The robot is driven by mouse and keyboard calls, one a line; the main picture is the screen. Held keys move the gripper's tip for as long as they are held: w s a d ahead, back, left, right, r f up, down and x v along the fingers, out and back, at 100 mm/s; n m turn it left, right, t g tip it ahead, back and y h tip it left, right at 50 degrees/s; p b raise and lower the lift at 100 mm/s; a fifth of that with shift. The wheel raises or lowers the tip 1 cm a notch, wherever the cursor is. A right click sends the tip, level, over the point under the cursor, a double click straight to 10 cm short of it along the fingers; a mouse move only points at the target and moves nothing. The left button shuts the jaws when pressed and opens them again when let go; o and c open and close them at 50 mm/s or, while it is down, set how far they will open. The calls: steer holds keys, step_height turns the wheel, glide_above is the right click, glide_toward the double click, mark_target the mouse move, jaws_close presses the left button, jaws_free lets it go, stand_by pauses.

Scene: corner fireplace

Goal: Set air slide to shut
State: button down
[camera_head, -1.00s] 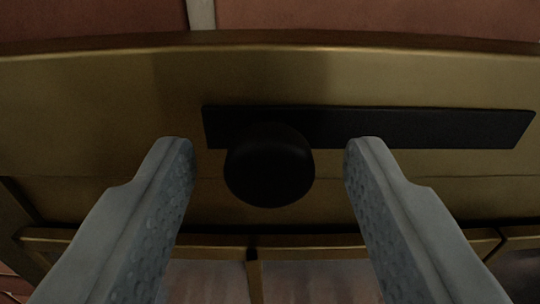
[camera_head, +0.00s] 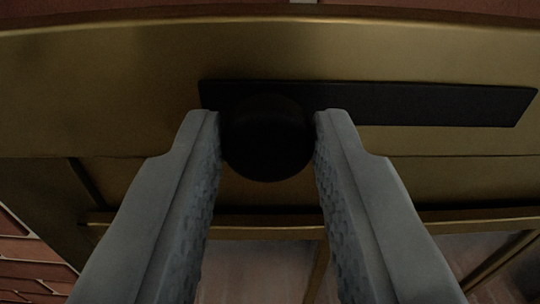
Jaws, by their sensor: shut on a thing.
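The air slide shows as a round black knob (camera_head: 267,140) at the left end of a dark horizontal plate (camera_head: 430,103). The plate is set on the brass front (camera_head: 120,90) of the fireplace and reaches far to the right of the knob. My gripper (camera_head: 267,125) is shut on the knob, with one grey finger against its left side and the other against its right side. The back of the knob, where it meets the plate, is hidden.
A brass rail (camera_head: 270,222) runs below the knob, with glass panes under it. Red brick (camera_head: 30,255) shows at the lower left and along the top edge. The brass right of my fingers is clear.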

steer(key=shift+a, duration=0.35)
steer(key=c, duration=1.1)
jaws_free()
steer(key=shift+a, duration=0.2)
steer(key=shift+s, duration=0.1)
steer(key=s, duration=1.7)
steer(key=shift+s, duration=0.15)
